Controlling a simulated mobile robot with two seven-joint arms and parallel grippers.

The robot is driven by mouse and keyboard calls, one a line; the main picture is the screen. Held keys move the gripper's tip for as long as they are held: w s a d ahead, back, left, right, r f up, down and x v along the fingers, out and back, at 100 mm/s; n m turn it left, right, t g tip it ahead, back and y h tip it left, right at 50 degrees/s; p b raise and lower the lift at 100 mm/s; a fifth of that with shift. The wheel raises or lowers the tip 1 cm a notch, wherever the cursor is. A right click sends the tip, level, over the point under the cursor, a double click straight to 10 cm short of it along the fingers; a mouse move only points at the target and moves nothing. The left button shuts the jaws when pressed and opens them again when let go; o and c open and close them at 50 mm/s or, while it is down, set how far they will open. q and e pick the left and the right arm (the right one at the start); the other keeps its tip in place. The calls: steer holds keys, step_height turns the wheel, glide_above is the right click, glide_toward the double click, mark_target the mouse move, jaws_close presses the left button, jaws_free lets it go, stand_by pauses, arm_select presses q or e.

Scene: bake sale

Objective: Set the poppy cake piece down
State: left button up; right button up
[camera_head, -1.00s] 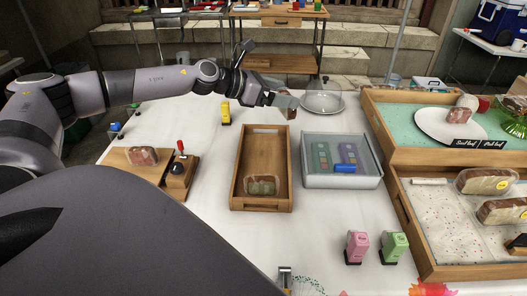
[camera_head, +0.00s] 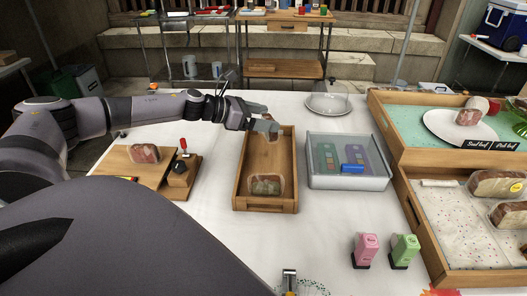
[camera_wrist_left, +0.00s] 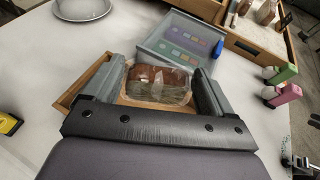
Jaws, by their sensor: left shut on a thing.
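My left gripper (camera_head: 268,127) is shut on a wrapped cake piece, held over the far part of the wooden tray (camera_head: 236,188). In the head view the fingers cover most of this piece. In the left wrist view the held poppy cake piece (camera_wrist_left: 157,84) is between the two fingers (camera_wrist_left: 155,92), brown above and greyish below in clear wrap. The tray's edge (camera_wrist_left: 88,82) shows behind it. Another wrapped piece (camera_head: 266,185) lies at the near end of the tray. My right gripper is not in view.
A lidded clear bin (camera_head: 347,182) stands right of the tray. A board (camera_head: 125,168) with a wrapped piece (camera_head: 145,153) is at the left. A domed plate (camera_head: 328,105) stands behind. Pink (camera_head: 365,250) and green (camera_head: 404,250) stampers stand in front. The tray's middle is free.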

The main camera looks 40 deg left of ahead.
arm_select(q)
steer(key=shift+f+b, duration=0.8)
steer(key=shift+f, duration=4.3)
steer(key=shift+f, duration=0.25)
steer(key=o, duration=0.5)
steer(key=shift+r, duration=0.1)
steer(key=shift+r, duration=0.1)
